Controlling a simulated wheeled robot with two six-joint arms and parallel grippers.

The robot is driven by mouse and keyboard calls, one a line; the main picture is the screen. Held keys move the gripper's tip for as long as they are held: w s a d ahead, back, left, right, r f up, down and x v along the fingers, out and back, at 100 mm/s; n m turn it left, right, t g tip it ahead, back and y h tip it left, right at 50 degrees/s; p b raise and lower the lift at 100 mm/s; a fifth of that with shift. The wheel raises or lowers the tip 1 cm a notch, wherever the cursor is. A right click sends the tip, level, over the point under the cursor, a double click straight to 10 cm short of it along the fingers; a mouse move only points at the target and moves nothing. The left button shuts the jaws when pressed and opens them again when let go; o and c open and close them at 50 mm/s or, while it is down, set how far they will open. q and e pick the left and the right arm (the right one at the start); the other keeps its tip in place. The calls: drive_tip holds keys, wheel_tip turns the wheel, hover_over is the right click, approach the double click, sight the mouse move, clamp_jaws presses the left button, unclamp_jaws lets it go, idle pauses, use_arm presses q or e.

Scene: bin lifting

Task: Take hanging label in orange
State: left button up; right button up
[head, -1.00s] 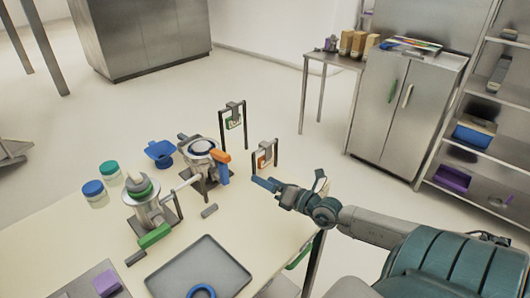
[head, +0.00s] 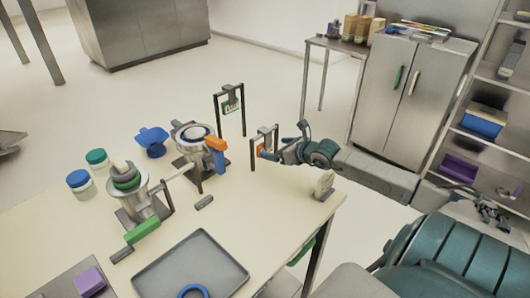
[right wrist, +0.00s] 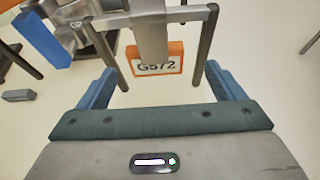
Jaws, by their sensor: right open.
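The orange hanging label (head: 260,147) hangs on a small dark stand at the table's far right edge. In the right wrist view the label (right wrist: 158,62) reads G572, with a grey clip part covering its upper middle. My right gripper (head: 268,154) reaches in from the right, close to the label. Its blue fingers (right wrist: 160,88) are open and spread to either side of the label and stand posts, with nothing held. The label is still on its stand. My left gripper is not in view.
A machine with an orange handle (head: 215,143) stands to the left. A grey tray (head: 190,268) holding a blue ring lies in front.

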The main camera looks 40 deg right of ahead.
sight(265, 148)
drive_tip(key=shift+w+a+f, duration=0.15)
drive_tip(key=shift+w, duration=0.35)
drive_tip(key=shift+x, duration=2.5)
drive_tip(key=shift+s+a+f, duration=0.1)
drive_tip(key=shift+s+f, duration=0.05)
drive_tip(key=shift+f, duration=0.05)
drive_tip(key=c, duration=1)
